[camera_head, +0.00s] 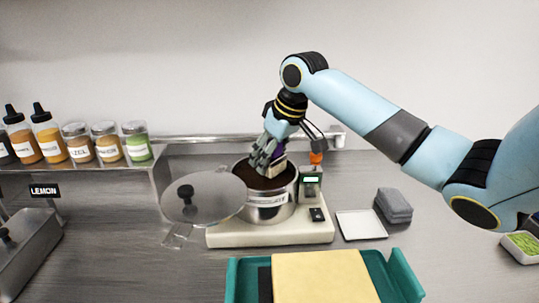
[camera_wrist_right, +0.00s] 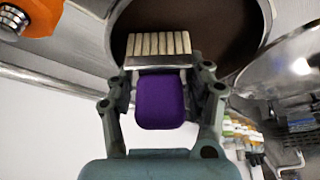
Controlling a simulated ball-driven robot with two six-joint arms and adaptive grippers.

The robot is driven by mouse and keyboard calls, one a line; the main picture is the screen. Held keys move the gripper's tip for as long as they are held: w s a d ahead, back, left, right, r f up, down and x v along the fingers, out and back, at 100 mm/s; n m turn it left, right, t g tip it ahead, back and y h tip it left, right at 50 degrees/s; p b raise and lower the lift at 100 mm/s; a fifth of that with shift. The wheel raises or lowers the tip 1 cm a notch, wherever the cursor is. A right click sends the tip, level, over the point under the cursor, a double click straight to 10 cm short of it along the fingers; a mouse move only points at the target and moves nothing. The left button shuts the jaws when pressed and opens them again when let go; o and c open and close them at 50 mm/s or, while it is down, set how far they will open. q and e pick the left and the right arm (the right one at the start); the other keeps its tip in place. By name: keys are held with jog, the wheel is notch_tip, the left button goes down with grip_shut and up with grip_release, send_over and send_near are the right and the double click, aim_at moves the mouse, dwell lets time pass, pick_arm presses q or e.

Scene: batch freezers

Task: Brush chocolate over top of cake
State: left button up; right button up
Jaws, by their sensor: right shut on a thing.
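My right gripper (camera_head: 266,155) is shut on a brush, at the mouth of a steel pot of dark chocolate (camera_head: 258,178). In the right wrist view the gripper (camera_wrist_right: 162,92) holds the brush's purple handle (camera_wrist_right: 160,102); its pale bristles (camera_wrist_right: 158,43) are over or in the chocolate, and I cannot tell if they touch it. The pot (camera_head: 268,212) stands on a cream warmer base (camera_head: 270,235). The yellow rectangular cake (camera_head: 322,278) lies on a teal tray (camera_head: 405,280) at the front. My left gripper is not in view.
A glass lid (camera_head: 203,198) with a black knob is left of the pot. A white square plate (camera_head: 361,225) and folded grey cloths (camera_head: 394,205) lie to the right. Several jars and bottles (camera_head: 77,142) stand on a shelf at left. A metal bin (camera_head: 30,255) is at far left.

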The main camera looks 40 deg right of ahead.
jog(key=shift+f, duration=0.3)
jog(key=shift+s+f+p, duration=0.1)
jog(key=shift+f+p, duration=0.05)
jog(key=shift+p, duration=0.3)
dwell(2.2)
notch_tip(320, 180, up, 7)
jog(key=p, duration=0.8)
jog(key=shift+p, duration=0.35)
